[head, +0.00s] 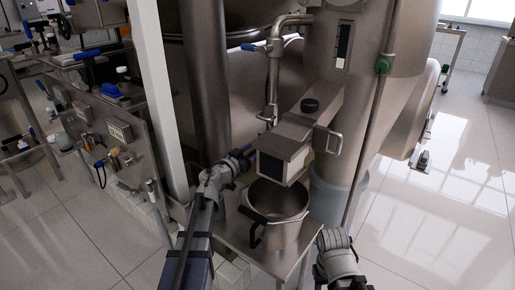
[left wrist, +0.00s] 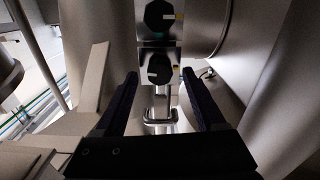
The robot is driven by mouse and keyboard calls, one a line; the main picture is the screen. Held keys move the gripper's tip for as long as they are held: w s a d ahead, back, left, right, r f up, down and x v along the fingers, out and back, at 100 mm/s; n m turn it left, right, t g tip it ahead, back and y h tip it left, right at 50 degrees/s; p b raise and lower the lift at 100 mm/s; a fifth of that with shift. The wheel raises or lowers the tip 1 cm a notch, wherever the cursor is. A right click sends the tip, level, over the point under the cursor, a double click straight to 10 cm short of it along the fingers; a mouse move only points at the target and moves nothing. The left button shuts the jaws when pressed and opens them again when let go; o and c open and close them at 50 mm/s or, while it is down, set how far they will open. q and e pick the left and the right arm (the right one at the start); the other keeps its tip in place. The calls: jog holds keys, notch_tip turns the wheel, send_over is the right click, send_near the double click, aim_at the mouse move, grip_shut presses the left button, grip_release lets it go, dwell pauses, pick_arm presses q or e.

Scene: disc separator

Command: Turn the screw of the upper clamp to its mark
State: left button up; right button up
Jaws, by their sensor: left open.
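In the left wrist view, two round black screw heads sit one above the other on metal blocks. The upper screw (left wrist: 158,15) has a yellow mark at its right edge. The lower screw (left wrist: 160,69) has a short white line on its left part and a small yellow mark at its right. I cannot tell for sure which one belongs to the upper clamp. My left gripper (left wrist: 161,90) is open and empty, its dark fingers either side of the lower screw in the picture, apparently apart from it. In the head view my left gripper (head: 243,157) is beside the chute; the screws are hidden there.
A metal chute (head: 284,143) with a side handle (head: 328,140) sticks out above a steel bucket (head: 290,197) on a small stand. A pipe (head: 273,85) runs down behind. A white post (head: 158,90) stands left of my left arm. My right wrist (head: 338,255) is at lower right.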

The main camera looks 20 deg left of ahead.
pick_arm(q)
jog(key=shift+w+d, duration=0.2)
jog(key=shift+w, duration=0.3)
grip_shut()
